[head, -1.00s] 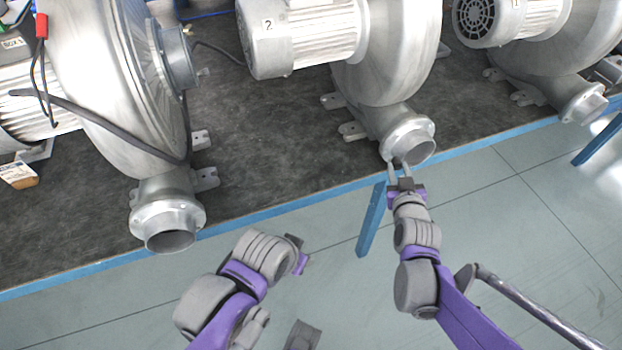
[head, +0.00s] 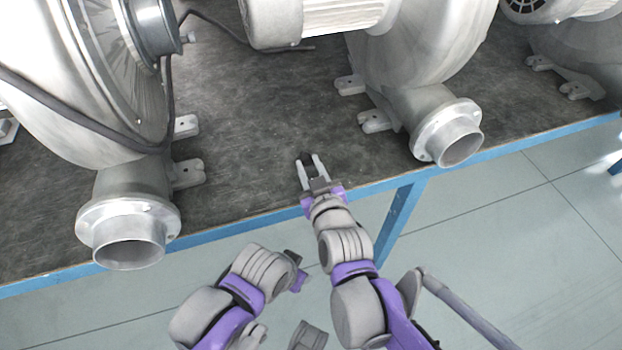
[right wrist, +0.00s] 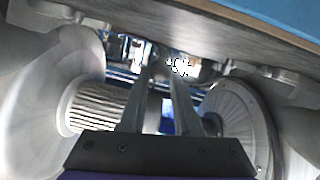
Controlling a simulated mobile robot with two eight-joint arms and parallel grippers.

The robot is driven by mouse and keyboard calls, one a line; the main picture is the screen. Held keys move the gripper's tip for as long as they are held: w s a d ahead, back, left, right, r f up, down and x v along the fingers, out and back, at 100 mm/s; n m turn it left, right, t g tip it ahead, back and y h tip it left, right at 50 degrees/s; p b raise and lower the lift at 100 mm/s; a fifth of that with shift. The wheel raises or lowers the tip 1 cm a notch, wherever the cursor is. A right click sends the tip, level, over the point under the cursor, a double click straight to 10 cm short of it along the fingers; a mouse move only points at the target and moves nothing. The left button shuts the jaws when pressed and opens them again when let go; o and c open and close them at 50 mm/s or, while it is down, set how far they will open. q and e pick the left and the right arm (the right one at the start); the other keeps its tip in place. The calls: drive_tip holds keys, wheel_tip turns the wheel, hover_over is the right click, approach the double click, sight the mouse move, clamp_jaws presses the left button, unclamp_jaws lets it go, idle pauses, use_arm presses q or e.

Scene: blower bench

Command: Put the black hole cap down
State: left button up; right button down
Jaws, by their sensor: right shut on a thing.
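My right gripper (head: 312,168) is over the dark bench top (head: 250,185), near its blue front edge, in the gap between two blowers. Its fingers are shut on the black hole cap (head: 306,158), a small dark piece at the fingertips, mostly hidden by them. Whether the cap touches the bench top I cannot tell. The right wrist view shows the two fingers (right wrist: 160,95), but the cap is not clear there. My left gripper (head: 299,281) is low in the head view, off the bench front, and its fingers cannot be made out.
A blower with an open round outlet (head: 130,245) stands at left. Another blower's outlet (head: 455,138) is right of my right gripper, with bolted feet (head: 375,120) behind it. A black cable (head: 75,125) crosses the left blower. Bench top between them is clear.

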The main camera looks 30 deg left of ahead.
drive_tip(key=shift+f+b, duration=0.75)
drive_tip(key=shift+f, duration=1.1)
drive_tip(key=shift+f, duration=0.35)
drive_tip(key=c, duration=0.6)
unclamp_jaws()
drive_tip(key=shift+s+d+r, duration=0.1)
drive_tip(key=shift+r, duration=0.4)
drive_tip(key=v, duration=1.1)
drive_tip(key=shift+s+d, duration=0.25)
